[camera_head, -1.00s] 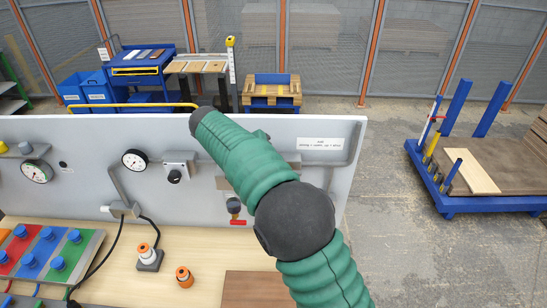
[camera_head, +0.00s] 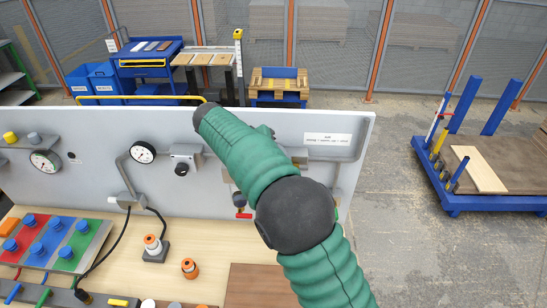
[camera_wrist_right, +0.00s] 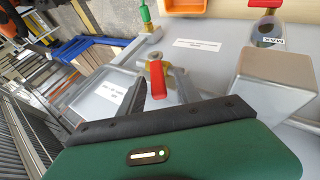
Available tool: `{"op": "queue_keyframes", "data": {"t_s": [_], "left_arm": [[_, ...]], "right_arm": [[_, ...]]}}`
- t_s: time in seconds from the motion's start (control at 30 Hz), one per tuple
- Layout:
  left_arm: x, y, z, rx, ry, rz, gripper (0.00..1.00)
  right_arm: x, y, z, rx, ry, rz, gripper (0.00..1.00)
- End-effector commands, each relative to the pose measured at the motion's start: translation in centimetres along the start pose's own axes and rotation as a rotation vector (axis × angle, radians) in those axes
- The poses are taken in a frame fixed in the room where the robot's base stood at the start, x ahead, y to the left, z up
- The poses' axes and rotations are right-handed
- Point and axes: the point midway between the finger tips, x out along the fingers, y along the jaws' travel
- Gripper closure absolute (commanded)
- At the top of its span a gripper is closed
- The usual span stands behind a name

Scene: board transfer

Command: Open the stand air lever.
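A red lever (camera_wrist_right: 159,80) on a brass-coloured valve stands on the grey panel in the right wrist view. My right gripper (camera_wrist_right: 166,90) is open, with one dark finger on each side of the lever. I cannot tell whether either finger touches it. In the head view my green right forearm reaches across the grey panel (camera_head: 90,185) and hides its own gripper and the panel behind it. A small red handle (camera_head: 243,215) shows on the panel just left of the forearm. My left gripper is in neither view.
Near the gripper are white labels (camera_wrist_right: 113,98), a grey box (camera_wrist_right: 275,80) and a second red handle (camera_wrist_right: 265,3). A gauge (camera_head: 143,152) and a knob box (camera_head: 186,160) sit left of the forearm. Buttons and orange-white parts (camera_head: 152,243) stand on the bench below.

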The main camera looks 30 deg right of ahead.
Motion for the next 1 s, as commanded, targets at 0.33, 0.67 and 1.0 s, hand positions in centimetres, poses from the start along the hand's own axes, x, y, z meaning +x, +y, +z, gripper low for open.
{"op": "queue_keyframes", "data": {"t_s": [0.33,0.67,1.0], "left_arm": [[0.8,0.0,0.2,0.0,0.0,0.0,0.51],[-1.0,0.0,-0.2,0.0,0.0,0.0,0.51],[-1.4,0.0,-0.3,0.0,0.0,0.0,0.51]], "right_arm": [[-6.1,-0.3,-0.1,0.001,0.005,-0.004,0.6],[-15.2,-0.1,-0.3,-0.002,0.002,0.0,0.6],[-16.8,-0.3,-0.2,-0.002,-0.001,0.0,0.6]]}}
